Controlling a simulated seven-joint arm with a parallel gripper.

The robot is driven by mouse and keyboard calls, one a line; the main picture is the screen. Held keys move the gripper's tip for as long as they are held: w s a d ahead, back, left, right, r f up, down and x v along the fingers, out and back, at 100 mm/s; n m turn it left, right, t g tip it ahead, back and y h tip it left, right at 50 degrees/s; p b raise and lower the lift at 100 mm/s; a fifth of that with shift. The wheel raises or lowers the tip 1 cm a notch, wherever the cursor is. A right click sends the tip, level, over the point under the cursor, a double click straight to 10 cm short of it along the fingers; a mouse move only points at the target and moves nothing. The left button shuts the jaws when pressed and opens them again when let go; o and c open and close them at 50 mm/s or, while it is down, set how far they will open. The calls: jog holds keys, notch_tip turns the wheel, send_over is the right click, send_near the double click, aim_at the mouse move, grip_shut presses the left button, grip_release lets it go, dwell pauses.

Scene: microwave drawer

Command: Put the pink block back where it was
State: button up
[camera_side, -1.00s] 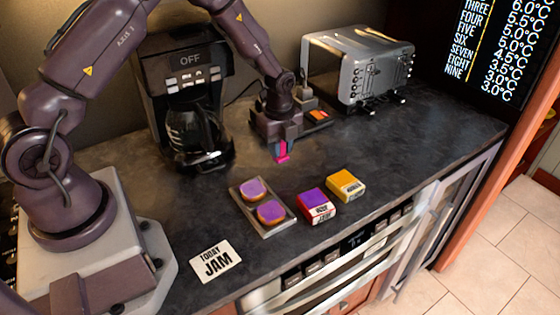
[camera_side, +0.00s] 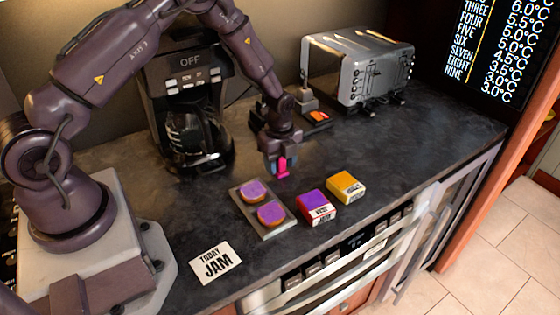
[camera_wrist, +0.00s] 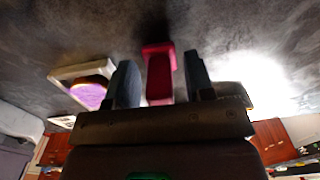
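The pink block (camera_side: 283,168) is between the fingers of my gripper (camera_side: 281,162), behind the grey tray in the side view. In the wrist view the pink block (camera_wrist: 159,75) stands out between the two dark fingers of my gripper (camera_wrist: 162,82), with its wider end pointing away from the palm. The gripper appears shut on it, though a thin gap seems to show beside the right finger. The block is over the dark counter (camera_side: 380,145); whether its lower end touches the counter is not clear.
A grey tray (camera_side: 278,233) holds two purple-topped pieces. A purple-and-red box (camera_side: 316,205) and a yellow box (camera_side: 346,187) stand right of it. A "TODAY JAM" card (camera_side: 216,263) lies in front. The coffee maker (camera_side: 185,110) and toaster (camera_side: 362,70) stand behind.

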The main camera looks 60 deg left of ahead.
jog(key=shift+r, duration=0.1)
notch_tip(320, 180, up, 11)
jog(key=shift+r, duration=0.15)
jog(key=s+d+r+n+t, duration=0.15)
jog(key=s+r+n, duration=0.25)
jog(key=r, duration=0.4)
jog(key=s+d+r+n+t, duration=0.1)
jog(key=s+d+r+n, duration=0.2)
jog(key=r, duration=0.5)
jog(key=s+d+r+n+t, duration=0.1)
jog(key=s+d+r+n, duration=0.1)
jog(key=s+n, duration=0.3)
jog(key=s+d+r+n+t, duration=0.1)
jog(key=s+r+n, duration=0.3)
jog(key=s, duration=0.7)
jog(key=shift+d+n+t, duration=0.4)
jog(key=shift+n+t, duration=0.15)
jog(key=shift+n, duration=0.45)
jog(key=shift+r, duration=0.1)
